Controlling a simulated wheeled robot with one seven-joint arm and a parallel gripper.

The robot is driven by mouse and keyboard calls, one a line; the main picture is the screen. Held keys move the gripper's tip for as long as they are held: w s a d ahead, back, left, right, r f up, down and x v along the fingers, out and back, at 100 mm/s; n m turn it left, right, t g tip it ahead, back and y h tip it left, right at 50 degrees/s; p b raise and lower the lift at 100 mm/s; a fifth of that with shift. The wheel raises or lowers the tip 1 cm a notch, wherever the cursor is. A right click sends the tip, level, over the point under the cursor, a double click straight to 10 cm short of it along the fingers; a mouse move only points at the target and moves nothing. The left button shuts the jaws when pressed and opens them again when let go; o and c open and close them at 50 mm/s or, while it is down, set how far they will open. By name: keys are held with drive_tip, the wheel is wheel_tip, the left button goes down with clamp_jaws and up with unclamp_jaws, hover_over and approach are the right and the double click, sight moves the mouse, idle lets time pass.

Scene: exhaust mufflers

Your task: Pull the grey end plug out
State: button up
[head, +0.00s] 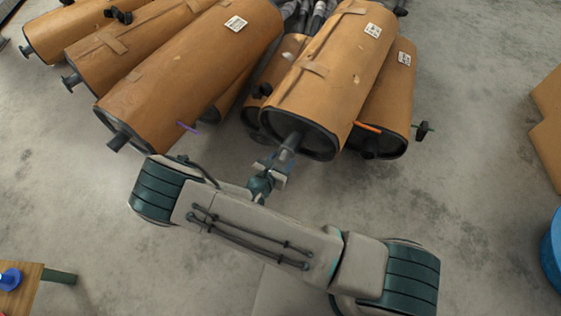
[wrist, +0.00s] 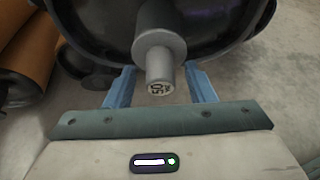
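The grey end plug (wrist: 160,50) sticks out of the dark end face of a brown-wrapped muffler. Its end is marked "50". It also shows in the head view (head: 289,146), at the near end of the front-right muffler (head: 335,65). My gripper (wrist: 160,87) is open, with one blue finger on each side of the plug's narrow tip. Gaps show between the tip and both fingers. In the head view my gripper (head: 272,170) is at the plug's outer end, partly hidden by my own wrist.
Several other wrapped mufflers lie left (head: 190,60) and right (head: 392,105), some with dark end plugs. A purple strip (head: 188,127) and an orange strip (head: 367,126) are close by. A wooden table (head: 20,285) is lower left, a blue drum (head: 553,250) far right. Concrete floor is clear between.

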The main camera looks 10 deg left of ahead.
drive_tip(key=c, duration=0.9)
drive_tip(key=shift+s+a+r+p, duration=0.1)
drive_tip(key=shift+s+a+p, duration=0.15)
drive_tip(key=shift+s, duration=0.9)
drive_tip(key=shift+s+a+f+p, duration=0.1)
drive_tip(key=shift+s+a, duration=0.25)
drive_tip(key=shift+s, duration=0.8)
drive_tip(key=shift+s+a+r+p, duration=0.1)
drive_tip(key=shift+s+a+p, duration=0.15)
drive_tip(key=shift+s, duration=0.9)
